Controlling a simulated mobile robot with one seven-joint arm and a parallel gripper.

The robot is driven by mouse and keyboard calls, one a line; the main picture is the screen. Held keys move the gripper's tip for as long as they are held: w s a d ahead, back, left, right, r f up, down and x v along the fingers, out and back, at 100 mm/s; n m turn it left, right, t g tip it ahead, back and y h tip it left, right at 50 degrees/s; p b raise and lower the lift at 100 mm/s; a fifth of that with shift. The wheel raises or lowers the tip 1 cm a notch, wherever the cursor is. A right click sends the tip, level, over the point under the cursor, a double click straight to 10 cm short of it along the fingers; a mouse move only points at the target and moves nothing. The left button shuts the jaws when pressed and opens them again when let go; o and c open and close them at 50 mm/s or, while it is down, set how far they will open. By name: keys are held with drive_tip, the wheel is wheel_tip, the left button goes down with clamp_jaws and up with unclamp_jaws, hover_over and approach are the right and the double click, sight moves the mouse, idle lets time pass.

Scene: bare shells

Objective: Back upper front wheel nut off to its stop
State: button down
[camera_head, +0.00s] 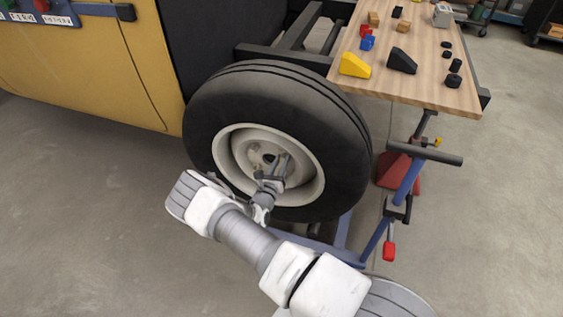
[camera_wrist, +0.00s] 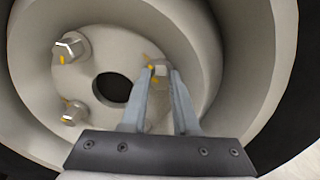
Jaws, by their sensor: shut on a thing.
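The front wheel has a black tyre (camera_head: 210,125) and a cream rim (camera_head: 313,185). My gripper (camera_head: 279,162) is in front of the hub, its fingers pointing into the wheel. In the wrist view my gripper (camera_wrist: 160,75) is shut on a silver wheel nut (camera_wrist: 159,68), right of the dark centre hole (camera_wrist: 111,88). Yellow marks show beside this nut. Two other marked nuts are free, one upper left (camera_wrist: 69,46) and one lower left (camera_wrist: 74,112). The fingers hide part of the hub behind them. The gap behind the held nut is too small to judge.
The deep rim wall surrounds my gripper closely. A wooden bench (camera_head: 432,80) with blocks and small black parts stands at the right. Below it are a red stand (camera_head: 395,171) and a blue frame (camera_head: 377,240). The yellow body (camera_head: 90,65) is at left; open floor lies lower left.

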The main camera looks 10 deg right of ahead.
drive_tip(key=n, duration=0.5)
drive_tip(key=shift+f+n, duration=0.1)
drive_tip(key=shift+n, duration=0.2)
drive_tip(key=n+b, duration=0.1)
drive_tip(key=n, duration=0.9)
drive_tip(key=shift+f+n, duration=0.1)
drive_tip(key=shift+n, duration=0.3)
drive_tip(key=n+b, duration=0.1)
drive_tip(key=n, duration=0.4)
drive_tip(key=shift+n, duration=0.3)
drive_tip(key=c, duration=0.7)
unclamp_jaws()
drive_tip(key=p+v, duration=0.4)
drive_tip(key=v, duration=1.3)
drive_tip(key=shift+s+a, duration=0.1)
drive_tip(key=shift+s, duration=0.1)
